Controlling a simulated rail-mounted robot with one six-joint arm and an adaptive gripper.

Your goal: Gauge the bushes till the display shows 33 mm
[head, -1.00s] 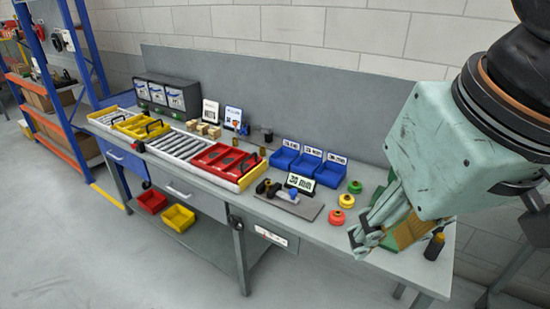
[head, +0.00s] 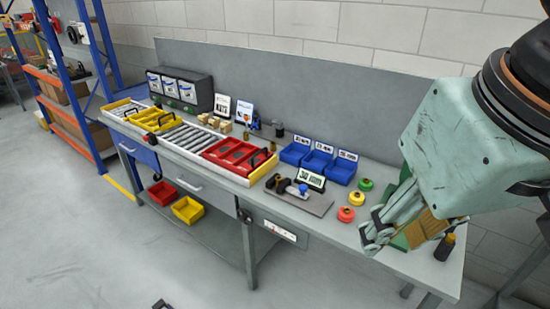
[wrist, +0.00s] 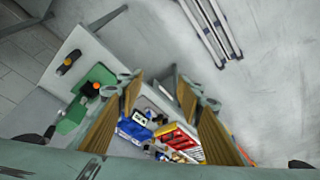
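A gauge stands on a grey plate (head: 300,202) on the workbench, with dark, brownish and blue-and-white parts (head: 298,189) side by side. Its display (head: 311,180) shows dark digits on a pale ground, too blurred to read surely. The red carrier (head: 232,154) sits on the roller track; dark shapes show in it, and I cannot tell whether they are bushes. Blue bins (head: 318,163) with number cards stand behind the gauge. My gripper (head: 376,238) hangs over the right end of the bench, clear of the gauge. In the wrist view its fingers (wrist: 160,92) are apart and empty.
Red (head: 346,214), yellow (head: 357,198) and green (head: 366,184) buttons stand between the gauge and my gripper. A green fixture (wrist: 90,90) and a dark bottle-like item (head: 445,246) are at the bench's right end. A yellow carrier (head: 158,118) is further left on the track.

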